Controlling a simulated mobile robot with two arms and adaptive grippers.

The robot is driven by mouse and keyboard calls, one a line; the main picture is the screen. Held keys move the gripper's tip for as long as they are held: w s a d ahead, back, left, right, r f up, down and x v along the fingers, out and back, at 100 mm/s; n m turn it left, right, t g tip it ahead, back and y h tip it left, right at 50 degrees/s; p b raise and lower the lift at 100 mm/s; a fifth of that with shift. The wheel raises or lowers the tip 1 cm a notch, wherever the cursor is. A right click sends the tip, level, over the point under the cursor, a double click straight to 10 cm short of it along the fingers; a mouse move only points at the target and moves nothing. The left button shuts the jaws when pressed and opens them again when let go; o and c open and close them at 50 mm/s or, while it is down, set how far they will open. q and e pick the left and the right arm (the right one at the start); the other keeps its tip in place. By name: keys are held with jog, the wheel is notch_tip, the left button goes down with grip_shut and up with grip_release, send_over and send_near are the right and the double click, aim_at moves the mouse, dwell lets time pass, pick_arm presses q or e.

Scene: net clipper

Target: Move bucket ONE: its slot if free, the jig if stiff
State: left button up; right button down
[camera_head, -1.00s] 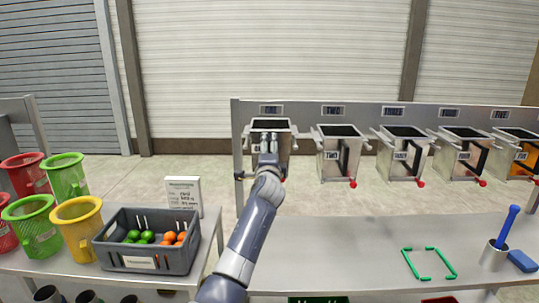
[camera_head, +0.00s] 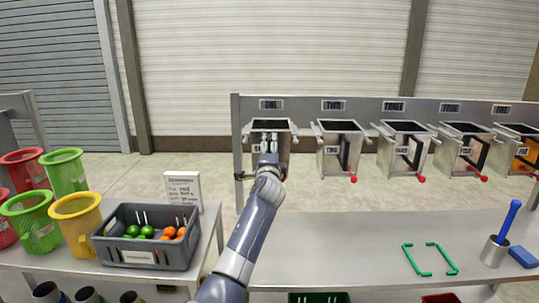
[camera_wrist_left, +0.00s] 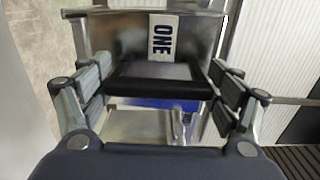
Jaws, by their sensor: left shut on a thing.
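Bucket ONE (camera_head: 252,136), a grey metal box with a dark open top, stands at the left end of the row under its ONE plate (camera_head: 270,104). My left gripper (camera_head: 268,142) is in front of it. In the left wrist view, the gripper (camera_wrist_left: 160,95) is shut on the black handle (camera_wrist_left: 160,82) of bucket ONE, below its ONE label (camera_wrist_left: 164,38). My arm hides part of the bucket's front. Green corner marks (camera_head: 428,260), perhaps the jig, lie on the right bench. My right gripper is not in view.
Buckets TWO (camera_head: 325,160), THREE (camera_head: 388,155) and others hang to the right, with red knobs beside their fronts. A grey tote (camera_head: 150,255) with green and orange balls, a card (camera_head: 182,190) and coloured mesh baskets (camera_head: 75,220) stand at left. The bench middle (camera_head: 340,245) is clear.

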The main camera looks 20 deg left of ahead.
pick_arm(q)
jog(key=shift+r, duration=0.1)
jog(key=o, duration=1.5)
jog(key=shift+o, duration=0.3)
jog(key=shift+s, duration=0.1)
